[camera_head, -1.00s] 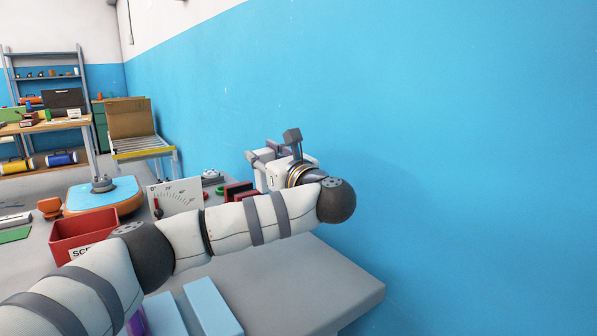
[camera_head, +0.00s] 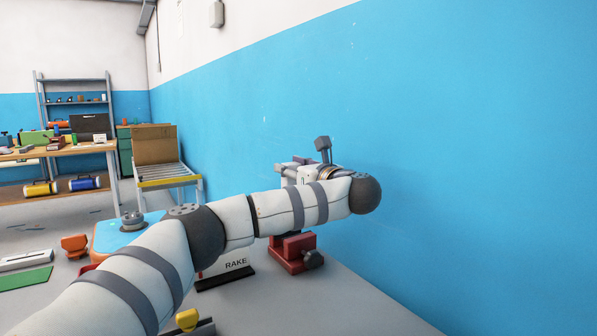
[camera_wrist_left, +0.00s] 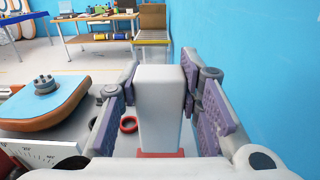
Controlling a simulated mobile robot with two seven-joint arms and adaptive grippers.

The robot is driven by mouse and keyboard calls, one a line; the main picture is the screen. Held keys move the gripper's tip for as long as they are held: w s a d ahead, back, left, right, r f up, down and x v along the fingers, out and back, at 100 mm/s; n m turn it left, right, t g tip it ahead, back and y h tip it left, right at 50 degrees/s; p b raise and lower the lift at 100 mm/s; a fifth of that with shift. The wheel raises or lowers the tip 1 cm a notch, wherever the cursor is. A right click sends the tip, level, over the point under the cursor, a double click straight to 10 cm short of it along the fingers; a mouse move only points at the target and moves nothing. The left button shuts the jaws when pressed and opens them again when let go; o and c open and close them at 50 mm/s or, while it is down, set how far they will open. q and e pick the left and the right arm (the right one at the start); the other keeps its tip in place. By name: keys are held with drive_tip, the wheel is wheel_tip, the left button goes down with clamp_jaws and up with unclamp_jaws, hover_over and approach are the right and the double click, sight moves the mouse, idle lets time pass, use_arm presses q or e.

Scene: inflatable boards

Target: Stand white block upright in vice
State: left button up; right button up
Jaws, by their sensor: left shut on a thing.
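The white block (camera_wrist_left: 160,100) stands between the purple-padded fingers of my left gripper (camera_wrist_left: 162,95) in the left wrist view, its long side upright in that picture. The gripper is shut on it. A red part shows at the block's lower end; I cannot tell whether the block touches it. In the head view my left gripper (camera_head: 292,170) is small and partly hidden behind my wrist, and the block is hard to make out there. The red vice (camera_head: 292,252) sits on the grey bench below my left forearm, its upper part covered by the arm. My right gripper is not in view.
A board marked RAKE (camera_head: 232,264) lies left of the vice. An orange and blue inflatable board (camera_wrist_left: 45,105) and a red ring (camera_wrist_left: 128,124) lie beyond the gripper. The blue wall (camera_head: 470,170) stands close on the right. The bench front right is clear.

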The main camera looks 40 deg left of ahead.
use_arm(q)
drive_tip(key=shift+d, duration=0.1)
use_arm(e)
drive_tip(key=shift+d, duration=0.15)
use_arm(q)
drive_tip(key=shift+f+b, duration=0.8)
drive_tip(key=shift+f, duration=2.1)
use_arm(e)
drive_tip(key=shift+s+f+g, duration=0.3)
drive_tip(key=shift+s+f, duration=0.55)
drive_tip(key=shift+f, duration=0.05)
use_arm(q)
drive_tip(key=shift+f+b, duration=0.75)
drive_tip(key=shift+f, duration=1.15)
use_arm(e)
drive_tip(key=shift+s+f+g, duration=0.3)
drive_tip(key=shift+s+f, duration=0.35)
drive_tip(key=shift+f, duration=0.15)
use_arm(q)
drive_tip(key=shift+f, duration=0.2)
